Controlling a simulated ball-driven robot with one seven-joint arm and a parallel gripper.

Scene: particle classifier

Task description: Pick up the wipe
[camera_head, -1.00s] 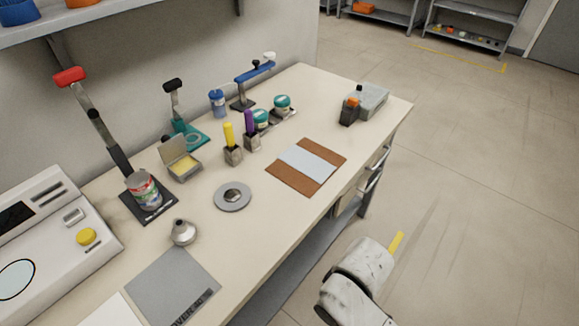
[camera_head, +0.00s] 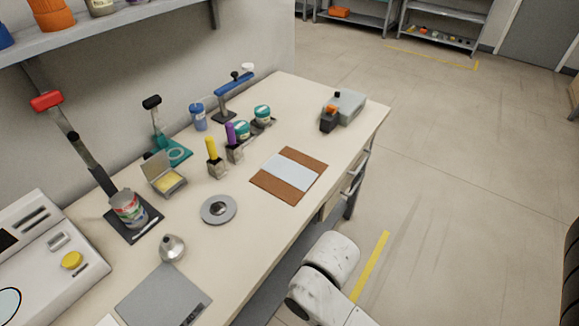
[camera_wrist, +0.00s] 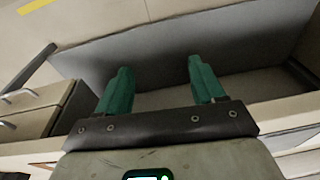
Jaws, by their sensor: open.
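A pale blue-white flat sheet (camera_head: 289,172), which looks like the wipe, lies across a brown mat (camera_head: 309,187) on the workbench (camera_head: 345,142), near its front edge. It lies flat, and brown shows on both sides of it. My gripper (camera_wrist: 158,68) shows in the wrist view with its two green fingers wide apart and nothing between them. It faces the side of the bench, near the drawers and lower shelf. The wipe is not visible in the wrist view. In the head view my arm is beside the bench's front, and the gripper itself is not visible.
Left of the mat are a grey disc (camera_head: 219,209), a metal funnel (camera_head: 172,247) and yellow and purple handled tools (camera_head: 212,151). A grey box-like device (camera_head: 347,105) stands beyond the mat. The floor on the right is open.

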